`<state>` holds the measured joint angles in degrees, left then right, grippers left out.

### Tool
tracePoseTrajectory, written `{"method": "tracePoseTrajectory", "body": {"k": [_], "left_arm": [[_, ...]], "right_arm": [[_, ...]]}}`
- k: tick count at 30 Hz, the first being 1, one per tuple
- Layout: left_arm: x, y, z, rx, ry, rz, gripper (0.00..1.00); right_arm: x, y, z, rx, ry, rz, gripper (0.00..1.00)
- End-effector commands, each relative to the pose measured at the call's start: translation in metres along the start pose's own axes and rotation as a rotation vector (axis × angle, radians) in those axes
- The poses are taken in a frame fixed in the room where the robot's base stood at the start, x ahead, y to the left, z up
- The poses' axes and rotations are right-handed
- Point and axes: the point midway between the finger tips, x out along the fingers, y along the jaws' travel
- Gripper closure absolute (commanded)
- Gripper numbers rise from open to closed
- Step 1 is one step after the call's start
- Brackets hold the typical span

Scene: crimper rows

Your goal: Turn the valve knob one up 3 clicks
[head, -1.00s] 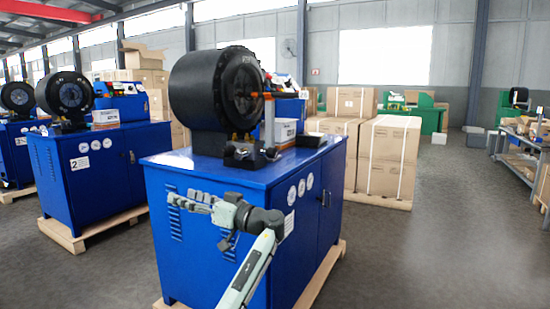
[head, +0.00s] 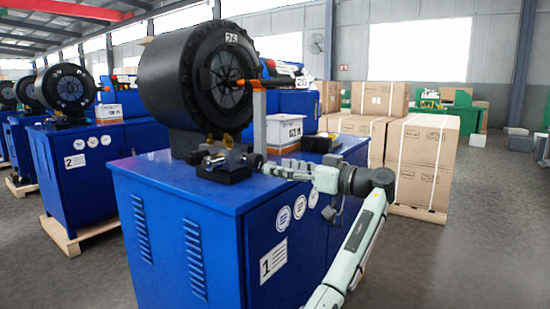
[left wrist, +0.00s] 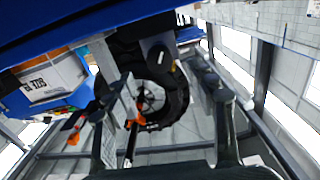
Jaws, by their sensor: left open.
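The blue crimper cabinet marked 1 (head: 180,215) carries a large black crimper head (head: 180,75) labelled 26. A small black valve block (head: 230,170) with a dark round knob (head: 257,161) facing right sits on its top. My left gripper (head: 270,166) points left at this knob, with its tips close to it. In the left wrist view, the open left gripper (left wrist: 150,62) has a black part with a round grey face (left wrist: 158,55), apparently the knob, between its fingers. Whether the fingers touch it I cannot tell. My right gripper is not in view.
An upright post with an orange top (head: 259,115) stands just behind the block. A white-and-brown box (head: 284,131) and a black tray (head: 320,143) lie on the cabinet top. A second crimper cabinet (head: 85,165) stands left. Stacked cartons (head: 420,165) stand behind right.

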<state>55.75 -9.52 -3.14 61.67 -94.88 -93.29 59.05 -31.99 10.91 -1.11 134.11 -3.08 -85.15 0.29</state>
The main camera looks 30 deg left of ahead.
Motion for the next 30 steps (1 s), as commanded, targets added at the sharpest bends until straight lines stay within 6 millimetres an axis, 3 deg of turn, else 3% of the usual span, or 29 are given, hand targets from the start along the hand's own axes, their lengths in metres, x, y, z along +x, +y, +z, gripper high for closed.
{"method": "tracePoseTrajectory", "body": {"k": [5,18,29,30], "left_arm": [[0.009,0.0,-0.001,0.0,-0.001,0.0,0.44],[0.071,0.0,-0.001,0.0,-0.001,0.0,0.44],[0.078,0.0,0.0,0.0,-0.001,0.001,0.44],[0.078,0.0,0.0,0.0,-0.001,0.001,0.47]], "right_arm": [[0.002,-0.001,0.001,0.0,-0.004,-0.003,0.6],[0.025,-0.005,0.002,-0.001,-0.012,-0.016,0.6],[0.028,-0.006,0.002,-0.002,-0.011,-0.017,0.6],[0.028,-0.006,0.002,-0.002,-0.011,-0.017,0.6]]}}
